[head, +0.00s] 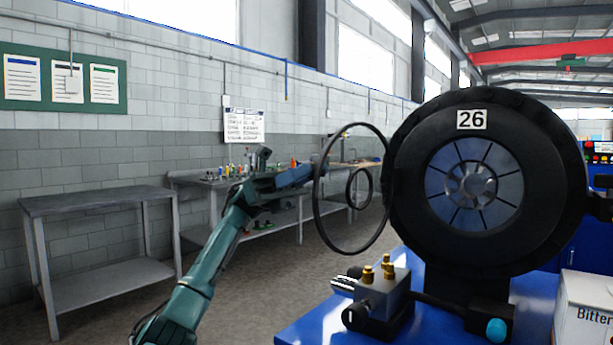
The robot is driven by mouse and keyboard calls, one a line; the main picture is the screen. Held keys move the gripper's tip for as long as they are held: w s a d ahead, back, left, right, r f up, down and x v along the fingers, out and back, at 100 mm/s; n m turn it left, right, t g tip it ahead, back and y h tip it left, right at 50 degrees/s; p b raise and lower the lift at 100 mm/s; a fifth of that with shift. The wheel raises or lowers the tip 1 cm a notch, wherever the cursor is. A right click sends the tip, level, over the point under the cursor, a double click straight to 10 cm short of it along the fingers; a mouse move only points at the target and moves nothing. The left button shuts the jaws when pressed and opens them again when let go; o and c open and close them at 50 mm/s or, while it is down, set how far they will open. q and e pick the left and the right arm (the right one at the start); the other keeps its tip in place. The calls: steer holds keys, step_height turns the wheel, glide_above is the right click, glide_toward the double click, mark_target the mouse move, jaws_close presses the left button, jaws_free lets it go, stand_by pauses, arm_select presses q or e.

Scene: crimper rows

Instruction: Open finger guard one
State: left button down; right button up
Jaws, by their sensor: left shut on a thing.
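The finger guard (316,212) is a thin black hoop with a smaller ring inside it, standing out to the left of the crimper head (410,200). The crimper head is a large black round housing with a plate marked 26 and a silver die ring (470,183) in its middle, which the guard leaves uncovered. My left gripper (316,168) is shut on the left edge of the guard's hoop. Its fingertips are small and hard to make out. My right gripper is not in view.
A blue machine table (325,322) carries a valve block (382,300) with brass fittings below the guard. A white box (583,310) stands at the right. A grey bench (98,200) and a workbench with tools (208,182) stand along the wall.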

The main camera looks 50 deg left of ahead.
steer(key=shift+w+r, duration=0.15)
arm_select(q)
steer(key=c, duration=1.2)
jaws_free()
steer(key=shift+c, duration=0.2)
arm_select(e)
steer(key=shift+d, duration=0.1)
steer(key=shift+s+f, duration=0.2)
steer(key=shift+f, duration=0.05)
